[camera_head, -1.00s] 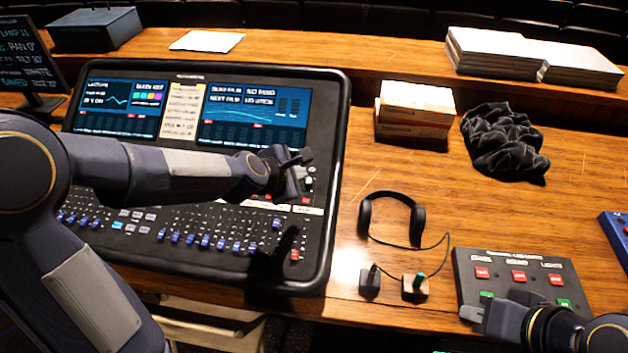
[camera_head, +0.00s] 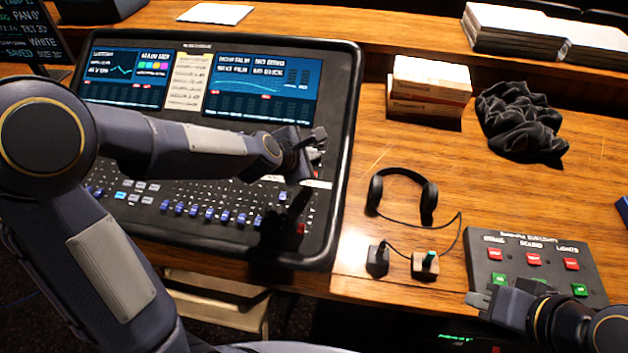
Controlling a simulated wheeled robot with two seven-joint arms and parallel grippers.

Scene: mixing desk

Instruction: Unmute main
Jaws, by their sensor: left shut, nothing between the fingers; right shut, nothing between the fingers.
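The mixing desk (camera_head: 345,130) lies on the wooden table, with two screens, rows of small buttons and blue faders. A red fader cap (camera_head: 301,229) sits at its lower right, likely the main one. My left gripper (camera_head: 312,150) is shut and empty over the right side of the desk, above the faders. It hides some controls near the right edge, and I cannot tell whether it touches them. No mute button for the main can be read. My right gripper (camera_head: 478,298) is shut and empty at the front left corner of the button box.
The button box (camera_head: 535,244) has red and green buttons. Headphones (camera_head: 403,192) and two small blocks lie between it and the desk. Small boxes (camera_head: 429,84), a black cloth (camera_head: 520,120) and paper stacks (camera_head: 520,35) are farther back.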

